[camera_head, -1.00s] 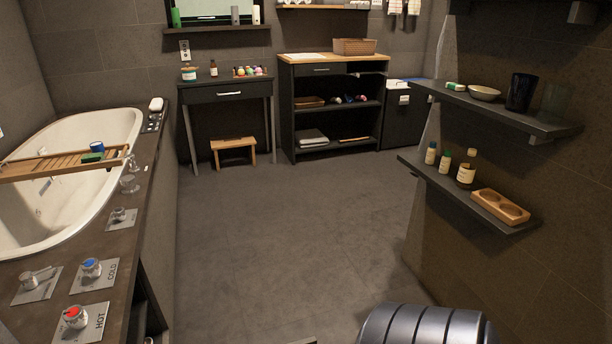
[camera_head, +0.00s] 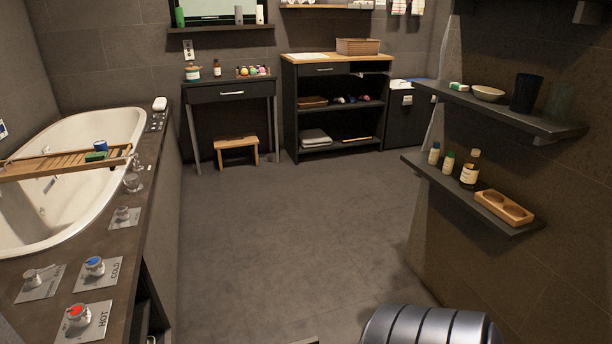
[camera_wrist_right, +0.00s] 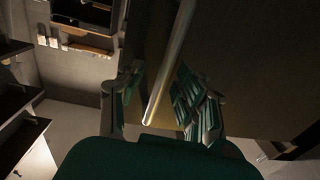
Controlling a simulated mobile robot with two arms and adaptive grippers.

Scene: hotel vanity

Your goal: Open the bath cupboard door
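In the right wrist view, a long pale metal bar handle (camera_wrist_right: 170,65) runs at a slant in front of a dark brown panel (camera_wrist_right: 255,60), which looks like a cupboard door. My right gripper (camera_wrist_right: 160,98), with green pads, has one finger on each side of the bar's lower end. The fingers are spread, with gaps beside the bar; contact cannot be made out. In the head view, the side of the bath surround (camera_head: 162,220) has a dark opening near the lower left. No door handle shows there. Neither gripper shows clearly in the head view.
The bathtub (camera_head: 85,150) with a wooden tray is at the left. Wall shelves (camera_head: 465,195) with bottles and bowls jut out at the right. A desk (camera_head: 230,92), a stool (camera_head: 237,150) and a shelf unit (camera_head: 335,100) stand at the back. The middle floor is clear.

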